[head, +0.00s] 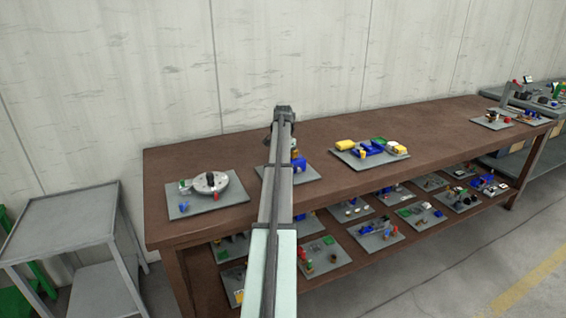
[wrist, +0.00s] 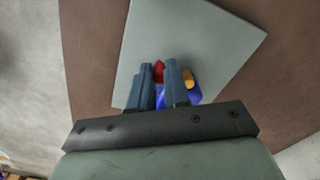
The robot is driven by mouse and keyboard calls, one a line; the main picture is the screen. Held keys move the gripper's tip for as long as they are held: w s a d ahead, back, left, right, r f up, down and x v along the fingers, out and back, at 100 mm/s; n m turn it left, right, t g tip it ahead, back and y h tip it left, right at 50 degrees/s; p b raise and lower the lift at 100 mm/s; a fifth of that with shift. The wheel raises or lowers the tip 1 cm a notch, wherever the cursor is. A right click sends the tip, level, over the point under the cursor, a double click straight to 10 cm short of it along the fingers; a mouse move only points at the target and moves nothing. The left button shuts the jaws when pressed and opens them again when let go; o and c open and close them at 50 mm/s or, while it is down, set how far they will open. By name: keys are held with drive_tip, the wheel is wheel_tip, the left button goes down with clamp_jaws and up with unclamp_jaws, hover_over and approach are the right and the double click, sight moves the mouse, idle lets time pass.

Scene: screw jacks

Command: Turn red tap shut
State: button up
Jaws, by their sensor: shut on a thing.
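In the wrist view my gripper (wrist: 160,75) reaches over a grey plate, its two dark blue-grey fingers close together. The red tap (wrist: 159,70) shows as a small red piece between the fingertips, and the fingers are shut on it. A blue body (wrist: 193,94) with a yellow-orange part (wrist: 189,79) sits right beside the right finger. In the head view my arm hides most of this plate, and the red tap cannot be made out there. A blue part (head: 299,163) shows just right of my arm.
The grey plate (wrist: 200,40) lies on the brown bench (head: 240,145). A plate with a round grey disc (head: 210,182) stands to the left, and one with yellow, blue and green parts (head: 370,150) to the right. The lower shelf holds several more plates. A grey trolley (head: 65,215) stands at left.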

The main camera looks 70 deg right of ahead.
clamp_jaws()
drive_tip(key=shift+s+d+n, duration=0.2)
drive_tip(key=shift+s+n, duration=0.05)
drive_tip(key=shift+n, duration=0.45)
drive_tip(key=o, duration=0.7)
unclamp_jaws()
drive_tip(key=shift+r, duration=0.1)
wheel_tip(320, 180, up, 14)
drive_tip(key=shift+f, duration=0.15)
